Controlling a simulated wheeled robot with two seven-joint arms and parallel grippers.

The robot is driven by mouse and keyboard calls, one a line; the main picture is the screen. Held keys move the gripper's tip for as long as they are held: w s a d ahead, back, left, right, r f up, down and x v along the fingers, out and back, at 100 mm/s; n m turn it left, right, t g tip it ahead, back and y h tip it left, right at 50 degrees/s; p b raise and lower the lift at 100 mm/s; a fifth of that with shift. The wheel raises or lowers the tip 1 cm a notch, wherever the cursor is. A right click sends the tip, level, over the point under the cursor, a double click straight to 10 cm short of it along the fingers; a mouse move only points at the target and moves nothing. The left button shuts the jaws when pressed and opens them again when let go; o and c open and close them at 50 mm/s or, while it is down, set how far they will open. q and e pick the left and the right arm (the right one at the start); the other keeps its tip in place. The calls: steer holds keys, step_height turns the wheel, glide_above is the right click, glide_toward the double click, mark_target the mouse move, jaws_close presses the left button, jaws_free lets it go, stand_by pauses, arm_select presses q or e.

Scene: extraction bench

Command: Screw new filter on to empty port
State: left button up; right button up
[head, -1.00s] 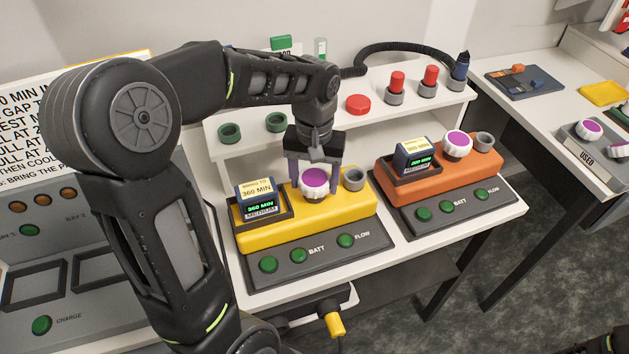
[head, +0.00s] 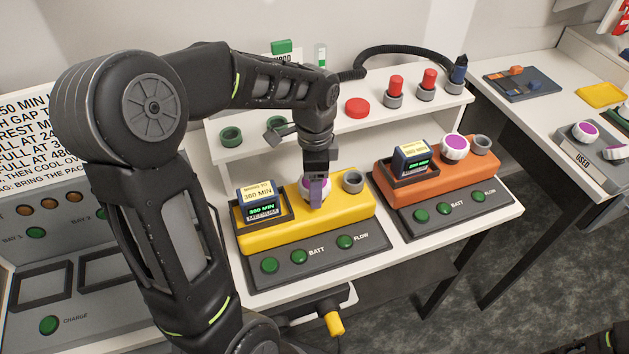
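A white ribbed filter with a purple top (head: 305,187) sits on the left port of the yellow unit (head: 290,225). My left gripper (head: 316,192) points down over this filter, one purple finger in front of it. The other finger is hidden, and I cannot tell whether they press on the filter. An empty grey port (head: 353,180) is just right of it. On the orange unit (head: 440,178), a similar filter (head: 454,147) sits beside an empty grey port (head: 481,145). My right gripper is not in view.
Behind the units is a white shelf (head: 235,155) with green rings, a red cap (head: 357,107) and red-topped pieces. A yellow-ended plug (head: 334,323) hangs below the front edge.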

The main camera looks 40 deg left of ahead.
arm_select(q)
steer(key=m+p, duration=0.1)
steer(key=m, duration=0.6)
steer(key=shift+r+p, duration=0.1)
steer(key=shift+p, duration=0.2)
steer(key=m+p, duration=0.1)
steer(key=m, duration=0.2)
steer(key=shift+m, duration=1.3)
steer(key=o, duration=1.6)
steer(key=shift+c, duration=0.2)
steer(key=shift+f+n, duration=0.2)
steer(key=shift+n, duration=0.1)
